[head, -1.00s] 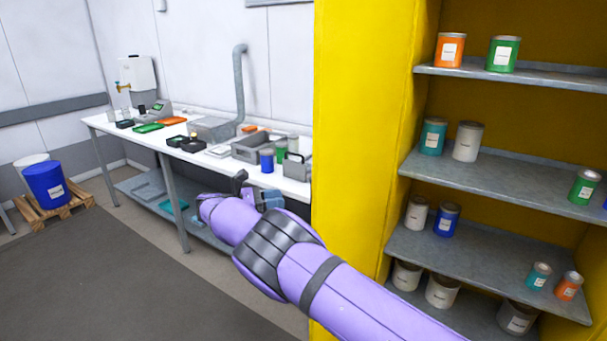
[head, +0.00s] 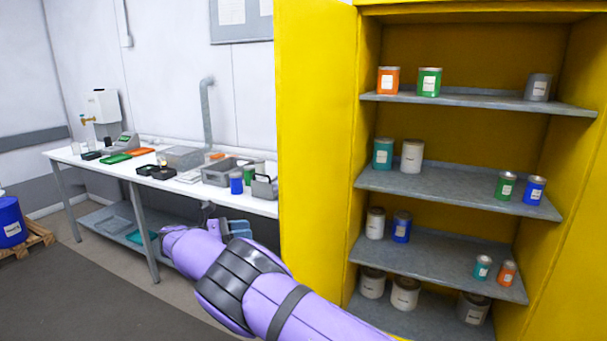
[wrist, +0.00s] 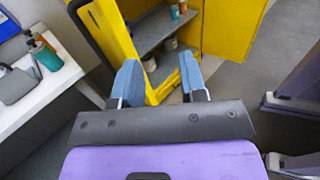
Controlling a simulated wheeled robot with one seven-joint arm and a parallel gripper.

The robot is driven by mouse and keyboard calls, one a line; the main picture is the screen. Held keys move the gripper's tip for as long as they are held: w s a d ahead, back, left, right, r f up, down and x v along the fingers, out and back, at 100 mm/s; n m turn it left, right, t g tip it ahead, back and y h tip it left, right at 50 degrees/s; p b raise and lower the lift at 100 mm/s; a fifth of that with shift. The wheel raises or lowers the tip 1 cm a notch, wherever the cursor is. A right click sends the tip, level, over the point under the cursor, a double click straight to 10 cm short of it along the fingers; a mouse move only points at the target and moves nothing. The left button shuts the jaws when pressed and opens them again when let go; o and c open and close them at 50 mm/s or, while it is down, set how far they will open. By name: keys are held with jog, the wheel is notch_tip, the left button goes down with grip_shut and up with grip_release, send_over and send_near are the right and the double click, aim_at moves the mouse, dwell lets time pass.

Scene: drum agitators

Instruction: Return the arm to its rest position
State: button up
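My purple arm reaches from the bottom of the head view toward the left, in front of the yellow cabinet and the white bench. My gripper (head: 232,229) is at its far end, partly hidden behind the arm, in front of the bench's right end. In the wrist view my gripper (wrist: 161,83) shows two blue fingers standing well apart with nothing between them. Beyond the fingertips are the yellow cabinet's door edge and lower shelves.
The yellow cabinet (head: 310,120) stands open at right, its grey shelves (head: 455,187) holding several cans. The white bench (head: 262,207) carries trays, a scale and bottles. A blue drum (head: 10,222) stands on a pallet at far left. The floor (head: 95,285) at lower left is clear.

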jog(key=w+d+r+m+g+y, duration=0.1)
jog(key=d+r+m+g+y, duration=0.25)
jog(key=d+r, duration=0.75)
jog(key=w+d+r+m+g+y, duration=0.1)
jog(key=d+r+m+g+y, duration=0.2)
jog(key=d+r, duration=0.8)
jog(key=s+d+r+m+y, duration=0.1)
jog(key=s+d+m, duration=0.15)
jog(key=d, duration=0.45)
jog(key=s+d+r+m+y, duration=0.1)
jog(key=s+d+y, duration=0.15)
jog(key=d, duration=0.35)
jog(key=s+d+r+m+t+y, duration=0.1)
jog(key=s+d+r+m+y, duration=0.15)
jog(key=s+d, duration=0.45)
jog(key=s+d+r+m+t+y, duration=0.1)
jog(key=s+d+r+m+y, duration=0.2)
jog(key=s, duration=0.9)
jog(key=s+d+f+m+t, duration=0.1)
jog(key=s+f+m+t, duration=0.1)
jog(key=s, duration=0.8)
jog(key=s+d+f+m+t+y, duration=0.1)
jog(key=s+f+m+t, duration=0.1)
jog(key=s, duration=0.8)
jog(key=shift+f+m, duration=0.65)
jog(key=shift+m, duration=0.6)
